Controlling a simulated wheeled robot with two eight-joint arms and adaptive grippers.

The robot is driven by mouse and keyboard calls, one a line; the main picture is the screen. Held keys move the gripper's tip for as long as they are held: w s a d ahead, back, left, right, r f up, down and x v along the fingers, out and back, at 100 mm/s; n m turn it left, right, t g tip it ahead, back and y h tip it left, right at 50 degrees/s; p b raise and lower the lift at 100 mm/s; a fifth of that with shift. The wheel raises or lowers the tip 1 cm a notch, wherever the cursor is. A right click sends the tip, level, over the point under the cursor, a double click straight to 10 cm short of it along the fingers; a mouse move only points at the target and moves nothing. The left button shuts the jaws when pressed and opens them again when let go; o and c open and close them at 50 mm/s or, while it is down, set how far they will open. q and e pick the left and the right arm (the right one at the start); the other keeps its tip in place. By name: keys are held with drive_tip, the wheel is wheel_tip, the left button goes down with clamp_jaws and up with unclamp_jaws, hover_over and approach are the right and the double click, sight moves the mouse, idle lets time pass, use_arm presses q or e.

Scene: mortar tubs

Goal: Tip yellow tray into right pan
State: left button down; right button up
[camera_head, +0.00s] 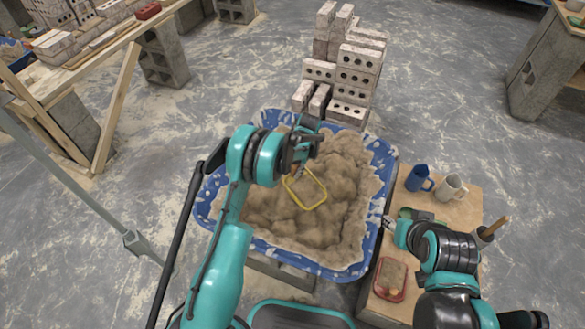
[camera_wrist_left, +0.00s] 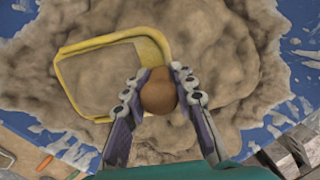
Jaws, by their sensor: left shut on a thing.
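The yellow tray (camera_head: 318,203) shows as a rounded rectangular rim over the mortar in the blue tub (camera_head: 350,272); its inside looks the same colour as the mortar. My left gripper (camera_head: 300,168) is at the tray's edge. In the left wrist view the left gripper (camera_wrist_left: 160,88) is shut on a brown rounded lump (camera_wrist_left: 158,98), with the tray's yellow rim (camera_wrist_left: 100,42) running behind it. Whether the tray touches the mortar is unclear. My right gripper (camera_head: 390,222) is by the wooden stand, its fingers too small to read. I cannot tell which thing is the right pan.
The wooden stand (camera_head: 462,207) at right holds a blue mug (camera_head: 418,180), a pale mug (camera_head: 450,188), a red-rimmed tray (camera_head: 381,289) and a partly hidden green thing (camera_head: 408,213). Bricks (camera_head: 350,75) are stacked behind the tub. A plank bench (camera_head: 120,38) stands at left.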

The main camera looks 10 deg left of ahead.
use_arm(q)
drive_tip(key=s+d+r+t+y, duration=0.1)
drive_tip(key=s+d+r+t+y+p, duration=0.1)
drive_tip(key=s+d+r+t+y, duration=0.1)
drive_tip(key=shift+d+r+y, duration=0.2)
drive_tip(key=shift+r+y, duration=0.05)
drive_tip(key=shift+y, duration=0.05)
drive_tip(key=s+d+r+t+y+b, duration=0.2)
drive_tip(key=s+d+t+y+b, duration=0.1)
drive_tip(key=s+d+y+b, duration=0.1)
drive_tip(key=shift+s+d+r+n+t+y, duration=0.3)
drive_tip(key=shift+s+d+n+t, duration=0.15)
drive_tip(key=shift+d, duration=0.3)
use_arm(e)
drive_tip(key=shift+f, duration=1.5)
